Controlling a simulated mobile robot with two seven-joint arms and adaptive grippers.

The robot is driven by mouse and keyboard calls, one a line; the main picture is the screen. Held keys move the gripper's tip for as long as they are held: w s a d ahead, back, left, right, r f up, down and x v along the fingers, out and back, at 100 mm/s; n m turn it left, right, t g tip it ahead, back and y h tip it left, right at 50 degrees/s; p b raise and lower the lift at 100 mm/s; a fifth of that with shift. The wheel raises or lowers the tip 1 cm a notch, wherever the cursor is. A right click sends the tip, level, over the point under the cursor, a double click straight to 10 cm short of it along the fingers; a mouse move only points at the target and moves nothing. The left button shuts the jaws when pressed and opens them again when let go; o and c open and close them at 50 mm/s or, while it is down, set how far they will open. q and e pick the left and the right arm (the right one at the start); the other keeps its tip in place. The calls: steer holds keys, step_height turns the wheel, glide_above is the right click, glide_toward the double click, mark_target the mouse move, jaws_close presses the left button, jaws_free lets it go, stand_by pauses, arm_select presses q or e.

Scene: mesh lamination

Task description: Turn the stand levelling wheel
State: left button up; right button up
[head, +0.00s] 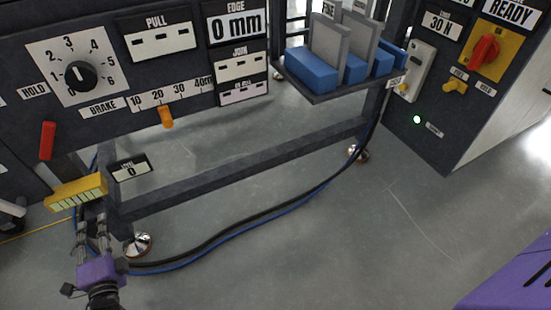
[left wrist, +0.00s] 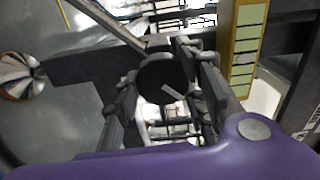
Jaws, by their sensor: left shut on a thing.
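My left gripper (head: 91,222) reaches up at the lower left of the head view, beside the left end of the stand's dark lower beam (head: 240,172). In the left wrist view a dark round wheel (left wrist: 164,78) with a pale mark sits between its fingers, and the gripper is shut on it. In the head view the wheel is hidden or too dark to make out. A small plate (head: 131,169) reading 0 stands just right of the gripper. My right gripper is out of view.
A yellow box with pale panels (head: 76,192) is just above the left gripper. A metal levelling foot (head: 137,245) stands close on its right. Black and blue cables (head: 235,236) run along the floor below the beam. The floor at centre right is clear.

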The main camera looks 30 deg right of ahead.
arm_select(q)
steer(key=shift+s+d+f+m, duration=0.1)
steer(key=shift+d+f+m, duration=0.1)
steer(key=shift+f+m, duration=0.15)
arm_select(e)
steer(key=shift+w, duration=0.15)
arm_select(q)
steer(key=o, duration=1.1)
steer(key=shift+r, duration=0.1)
steer(key=shift+a, duration=0.1)
steer(key=s, duration=0.7)
steer(key=shift+s, duration=0.2)
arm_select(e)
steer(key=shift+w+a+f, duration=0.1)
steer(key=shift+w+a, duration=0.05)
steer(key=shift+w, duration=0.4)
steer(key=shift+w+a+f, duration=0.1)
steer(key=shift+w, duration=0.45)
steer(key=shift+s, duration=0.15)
